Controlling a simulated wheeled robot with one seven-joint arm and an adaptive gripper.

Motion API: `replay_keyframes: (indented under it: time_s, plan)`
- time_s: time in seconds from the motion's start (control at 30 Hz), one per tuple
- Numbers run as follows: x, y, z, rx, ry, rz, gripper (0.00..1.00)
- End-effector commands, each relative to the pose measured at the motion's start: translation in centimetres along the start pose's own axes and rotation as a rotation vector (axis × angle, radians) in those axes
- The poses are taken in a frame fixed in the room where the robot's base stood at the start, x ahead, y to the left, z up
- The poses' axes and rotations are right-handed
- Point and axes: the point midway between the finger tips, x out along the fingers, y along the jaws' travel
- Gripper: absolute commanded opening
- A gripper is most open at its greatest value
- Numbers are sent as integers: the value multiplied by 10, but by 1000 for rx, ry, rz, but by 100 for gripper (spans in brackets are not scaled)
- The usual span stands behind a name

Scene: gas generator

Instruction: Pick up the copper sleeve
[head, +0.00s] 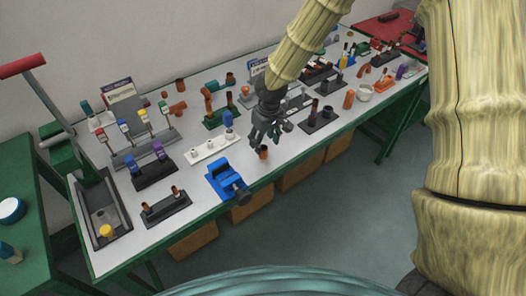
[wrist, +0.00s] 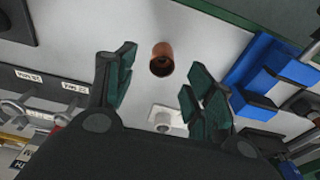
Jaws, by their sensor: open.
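A small copper sleeve (wrist: 162,58) stands on the white tabletop in the wrist view, with its dark open end showing. In the head view the copper sleeve (head: 263,152) is near the table's front edge, just below my gripper (head: 267,140). In the wrist view my gripper (wrist: 158,92) is open, its two green-padded fingers apart. The sleeve shows between and beyond the fingertips, with nothing held. I cannot tell the exact height of the fingers above it.
A blue vise (head: 228,180) stands left of the sleeve and also shows in the wrist view (wrist: 262,75). A white holder (wrist: 168,118) lies close to the fingers. A black block with upright parts (head: 320,118) stands to the right. Bare tabletop surrounds the sleeve.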

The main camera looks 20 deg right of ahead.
Motion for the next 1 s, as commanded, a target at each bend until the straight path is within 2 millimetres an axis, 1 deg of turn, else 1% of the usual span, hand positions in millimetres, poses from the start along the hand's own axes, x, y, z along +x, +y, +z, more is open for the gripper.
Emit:
replay_keyframes:
  time_s: [0.17,0.4,0.53,0.7,0.9,0.97,1.0]
  plan:
    - [10,-2,0,-2,-2,-1,54]
    - [37,-3,2,-2,-3,0,54]
    - [47,-2,2,-1,-2,0,54]
    - [52,-2,2,-2,1,0,54]
    - [52,-2,2,-1,1,-1,54]
    - [52,-3,2,-1,1,-1,43]
    - [52,-2,2,-1,1,-1,35]
